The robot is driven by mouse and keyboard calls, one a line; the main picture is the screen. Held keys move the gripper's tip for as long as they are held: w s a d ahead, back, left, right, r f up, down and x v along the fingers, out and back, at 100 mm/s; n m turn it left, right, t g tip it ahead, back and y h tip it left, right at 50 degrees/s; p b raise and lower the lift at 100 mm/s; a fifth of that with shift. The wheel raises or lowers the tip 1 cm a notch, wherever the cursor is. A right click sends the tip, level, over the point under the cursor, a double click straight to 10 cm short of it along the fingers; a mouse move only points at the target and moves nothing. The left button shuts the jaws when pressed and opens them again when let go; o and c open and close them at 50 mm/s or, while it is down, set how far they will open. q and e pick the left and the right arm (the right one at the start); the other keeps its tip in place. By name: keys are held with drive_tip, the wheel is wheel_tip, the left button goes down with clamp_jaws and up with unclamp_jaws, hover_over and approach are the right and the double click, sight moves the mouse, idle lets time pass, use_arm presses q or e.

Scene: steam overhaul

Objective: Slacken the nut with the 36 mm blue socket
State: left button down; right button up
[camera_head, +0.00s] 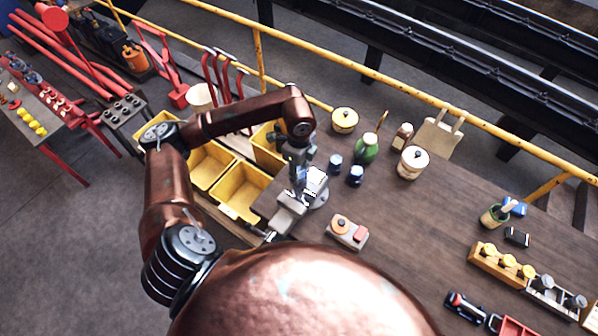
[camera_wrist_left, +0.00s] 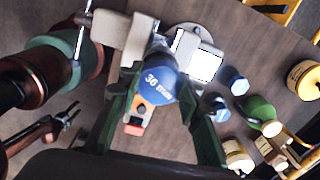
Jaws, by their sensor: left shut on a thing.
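The 36 mm blue socket (camera_wrist_left: 160,82), with its size printed on the blue end, sits between the fingers of my left gripper (camera_wrist_left: 162,95). The gripper is shut on it. In the head view my left gripper (camera_head: 299,160) points down over the grey vise (camera_head: 290,215) at the bench edge. The vise also shows in the left wrist view (camera_wrist_left: 137,40), directly behind the socket. The nut is hidden, so I cannot tell whether the socket is around it. What looks like my right gripper (camera_wrist_left: 68,116) is small and dark at the left wrist view's lower left.
Two other blue-topped sockets (camera_head: 355,175) (camera_head: 335,162) stand right of the vise, near a green bottle (camera_head: 366,149). A button box (camera_head: 347,232) is in front of them. Yellow bins (camera_head: 240,192) lie left. The bench (camera_head: 420,225) has free room at its middle right.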

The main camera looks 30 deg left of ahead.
use_arm(q)
drive_tip(key=shift+r, duration=0.15)
drive_tip(key=shift+r+p, duration=1.05)
drive_tip(key=shift+r, duration=0.85)
drive_tip(key=shift+f, duration=0.1)
